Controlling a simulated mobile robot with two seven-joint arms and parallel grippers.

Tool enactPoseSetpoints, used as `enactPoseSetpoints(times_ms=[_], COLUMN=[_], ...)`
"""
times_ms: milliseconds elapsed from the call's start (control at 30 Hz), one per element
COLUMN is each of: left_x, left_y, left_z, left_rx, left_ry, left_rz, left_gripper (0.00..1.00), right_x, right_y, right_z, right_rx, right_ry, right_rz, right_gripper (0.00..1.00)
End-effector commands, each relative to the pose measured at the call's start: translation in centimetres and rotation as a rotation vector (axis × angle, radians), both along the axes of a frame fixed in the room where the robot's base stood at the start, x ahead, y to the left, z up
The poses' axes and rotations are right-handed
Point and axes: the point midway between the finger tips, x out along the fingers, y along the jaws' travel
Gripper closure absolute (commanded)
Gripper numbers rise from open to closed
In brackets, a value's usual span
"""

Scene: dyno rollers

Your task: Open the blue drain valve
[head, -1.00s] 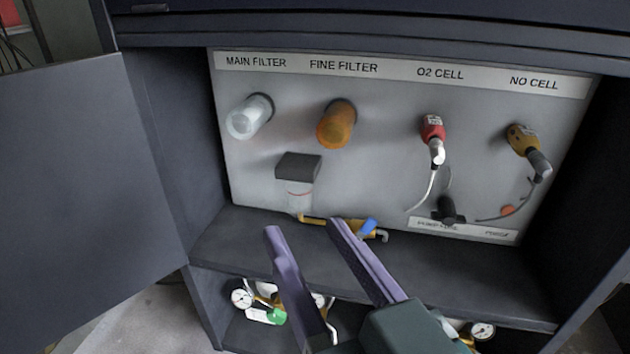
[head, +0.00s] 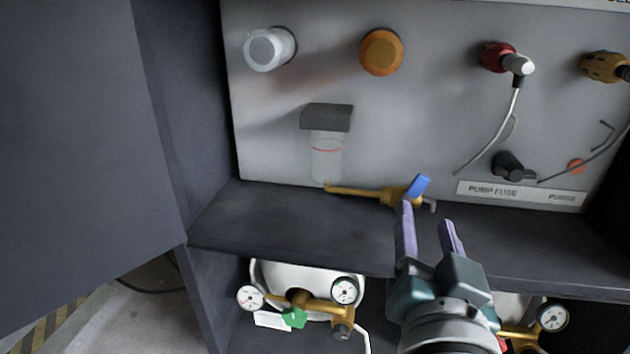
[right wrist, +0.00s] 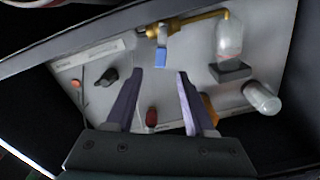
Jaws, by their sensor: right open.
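The blue drain valve handle (head: 419,187) sits on a brass valve body (head: 393,195) at the right end of a brass pipe, just above the cabinet shelf. The handle is tilted up to the right. My right gripper (head: 428,213) is open, its purple fingers just below and in front of the valve. In the right wrist view the blue handle (right wrist: 160,57) shows beyond the fingertips of my right gripper (right wrist: 158,74), roughly in line with the gap between them. Nothing is between the fingers that I can make out. My left gripper is not in view.
A clear water bowl (head: 327,155) hangs left of the valve. The shelf (head: 290,225) lies below it. A black knob (head: 513,167) is to the right. Gauges and a green knob (head: 294,317) are under the shelf. An open cabinet door (head: 75,150) stands left.

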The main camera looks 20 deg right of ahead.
Motion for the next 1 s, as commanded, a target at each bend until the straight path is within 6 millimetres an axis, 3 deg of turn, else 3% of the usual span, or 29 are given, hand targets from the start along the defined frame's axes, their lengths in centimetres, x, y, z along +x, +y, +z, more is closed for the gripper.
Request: enactPoseSetpoints(times_ms=[33,333,733,1000], left_x=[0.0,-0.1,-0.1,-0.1], left_y=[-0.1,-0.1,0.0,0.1], left_z=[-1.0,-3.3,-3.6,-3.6], left_rx=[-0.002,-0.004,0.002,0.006], left_ry=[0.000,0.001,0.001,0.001], left_rz=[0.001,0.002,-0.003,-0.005], left_gripper=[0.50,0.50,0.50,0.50], right_x=[0.9,5.2,6.1,6.1], right_y=[-0.6,-3.2,-3.7,-3.7], right_z=[-0.3,-0.2,0.1,0.1], right_rx=[-0.002,-0.001,-0.001,-0.001], right_ry=[-0.006,-0.004,-0.001,-0.001], right_rz=[-0.001,0.000,0.003,0.003], right_gripper=[0.46,0.46,0.46,0.76])
